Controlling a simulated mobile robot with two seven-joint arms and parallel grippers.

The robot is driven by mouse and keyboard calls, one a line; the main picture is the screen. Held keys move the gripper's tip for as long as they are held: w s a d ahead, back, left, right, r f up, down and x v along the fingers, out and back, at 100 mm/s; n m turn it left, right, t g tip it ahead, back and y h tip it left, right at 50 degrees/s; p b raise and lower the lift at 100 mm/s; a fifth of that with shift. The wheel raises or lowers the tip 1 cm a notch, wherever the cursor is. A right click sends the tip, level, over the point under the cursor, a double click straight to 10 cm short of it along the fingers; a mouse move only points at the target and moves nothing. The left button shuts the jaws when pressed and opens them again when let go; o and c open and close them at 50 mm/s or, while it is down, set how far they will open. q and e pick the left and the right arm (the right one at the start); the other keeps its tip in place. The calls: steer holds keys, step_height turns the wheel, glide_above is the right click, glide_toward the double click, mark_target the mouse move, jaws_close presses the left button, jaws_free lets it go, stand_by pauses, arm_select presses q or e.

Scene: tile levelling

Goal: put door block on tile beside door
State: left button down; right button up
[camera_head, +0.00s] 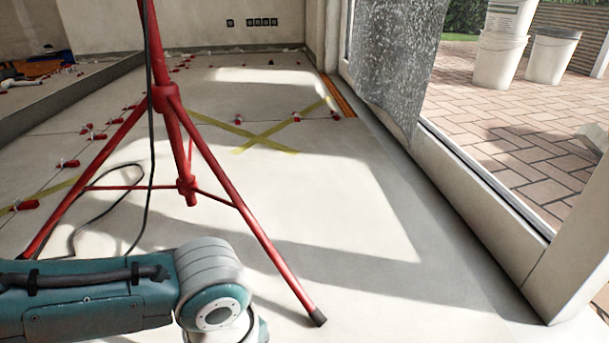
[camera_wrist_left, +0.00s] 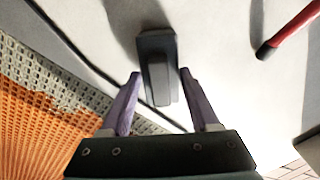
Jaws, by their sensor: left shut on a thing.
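In the left wrist view a dark grey block (camera_wrist_left: 157,42), the door block, sits between the purple fingers of my left gripper (camera_wrist_left: 160,74). The gripper is shut on it, above a pale floor surface. In the head view my left arm comes in at the lower left, but its gripper and the block are out of sight. The pale tile floor (camera_head: 345,205) fills the middle, partly sunlit. My right gripper is in neither view.
A red tripod (camera_head: 190,140) stands on the floor close to my arm; its black-footed leg (camera_wrist_left: 290,32) shows in the wrist view. An orange gridded mat (camera_wrist_left: 45,120) lies at lower left there. Yellow tape (camera_head: 265,138) crosses the tiles. White buckets (camera_head: 550,55) stand outside.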

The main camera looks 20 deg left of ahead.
arm_select(q)
steer(key=shift+r, duration=0.1)
steer(key=shift+c, duration=0.6)
jaws_free()
